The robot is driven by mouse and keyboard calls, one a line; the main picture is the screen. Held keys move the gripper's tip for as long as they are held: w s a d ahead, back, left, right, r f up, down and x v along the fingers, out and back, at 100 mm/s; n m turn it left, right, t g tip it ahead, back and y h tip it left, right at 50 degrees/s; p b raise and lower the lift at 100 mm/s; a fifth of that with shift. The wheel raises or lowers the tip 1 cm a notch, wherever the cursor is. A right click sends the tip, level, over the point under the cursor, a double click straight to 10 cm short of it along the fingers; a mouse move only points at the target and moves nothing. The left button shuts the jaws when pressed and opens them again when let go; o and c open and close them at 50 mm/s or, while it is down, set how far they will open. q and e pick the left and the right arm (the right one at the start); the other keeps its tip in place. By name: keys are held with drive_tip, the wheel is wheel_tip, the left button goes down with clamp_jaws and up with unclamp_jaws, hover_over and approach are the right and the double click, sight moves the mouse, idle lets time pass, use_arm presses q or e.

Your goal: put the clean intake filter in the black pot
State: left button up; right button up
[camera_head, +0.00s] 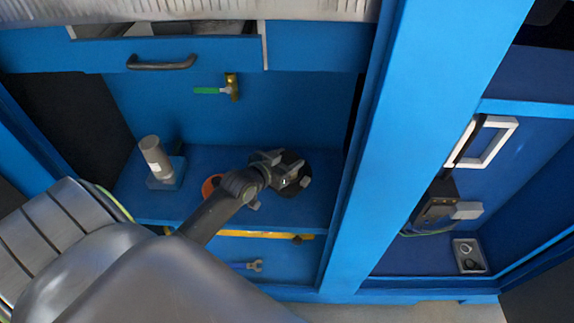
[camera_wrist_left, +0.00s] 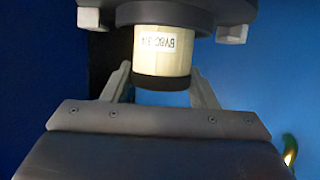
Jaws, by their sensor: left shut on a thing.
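My left gripper (camera_wrist_left: 163,88) is shut on the intake filter (camera_wrist_left: 165,58), a cream cylinder with a printed label and a dark near end. The filter's far end meets a dark round body with light grey tabs, which looks like the black pot (camera_wrist_left: 190,15). I cannot tell how deep the filter sits in it. In the head view my left gripper (camera_head: 273,172) reaches to the black pot (camera_head: 293,190) on the blue shelf, and the arm hides part of this area. The right gripper is not seen.
A grey cylinder (camera_head: 155,157) stands on a blue block at the shelf's left. An orange round thing (camera_head: 211,186) lies partly behind my arm. A brass valve with a green handle (camera_head: 211,91) is on the back wall. A blue post (camera_head: 420,110) stands right of the shelf.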

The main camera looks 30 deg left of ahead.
use_arm(q)
drive_tip(key=shift+f, duration=1)
drive_tip(key=shift+f, duration=0.1)
drive_tip(key=o, duration=1.3)
